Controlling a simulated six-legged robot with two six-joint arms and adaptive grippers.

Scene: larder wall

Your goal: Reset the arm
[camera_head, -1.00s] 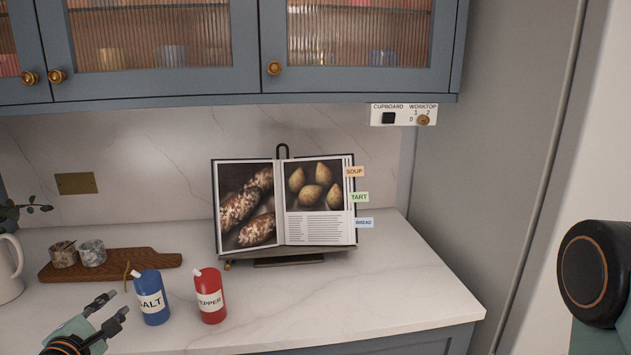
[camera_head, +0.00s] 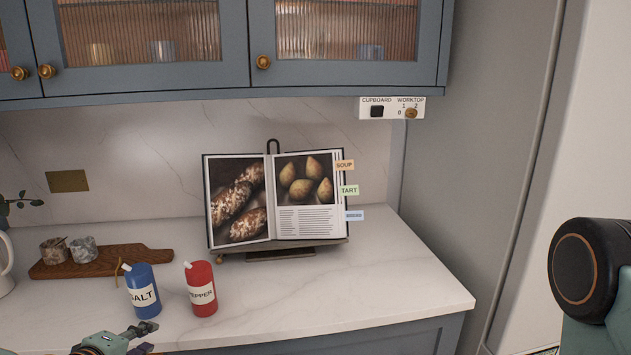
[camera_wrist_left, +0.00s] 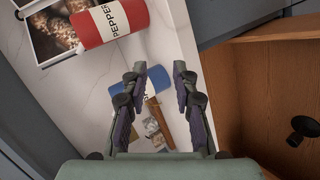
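My left gripper (camera_head: 140,340) is at the bottom left of the head view, in front of the worktop edge and below the salt. In the left wrist view my left gripper (camera_wrist_left: 159,76) has its two fingers apart with nothing held between them. The blue salt container (camera_head: 143,291) stands upright on the worktop; its blue body (camera_wrist_left: 152,76) shows partly behind the fingers in the wrist view. The red pepper container (camera_head: 201,288) stands upright to its right and also shows in the wrist view (camera_wrist_left: 108,22). My right gripper is not in view.
An open cookbook (camera_head: 275,200) stands on the worktop (camera_head: 380,270). A wooden board (camera_head: 100,262) with two stone pots lies at the left. Wall cupboards (camera_head: 150,77) and a switch panel (camera_head: 391,107) hang above. The worktop's right part is clear.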

